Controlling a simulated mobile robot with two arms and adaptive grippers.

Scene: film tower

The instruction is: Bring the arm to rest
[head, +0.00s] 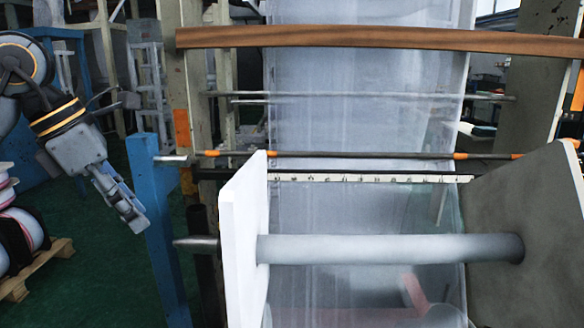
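My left arm comes in from the left edge and hangs down at an angle. Its gripper (132,214) points down and to the right, beside the blue post (158,225) and apart from the roller. Its fingers look close together, but the view does not show whether they are open or shut. I see nothing held in it. My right gripper is not in view.
A roller (390,248) runs between a white plate (243,245) and a grey plate (530,215). Translucent film (365,120) hangs behind it. A wooden beam (390,38) crosses above. Reels (22,232) sit on a pallet (45,268) at left. Green floor (95,285) is clear.

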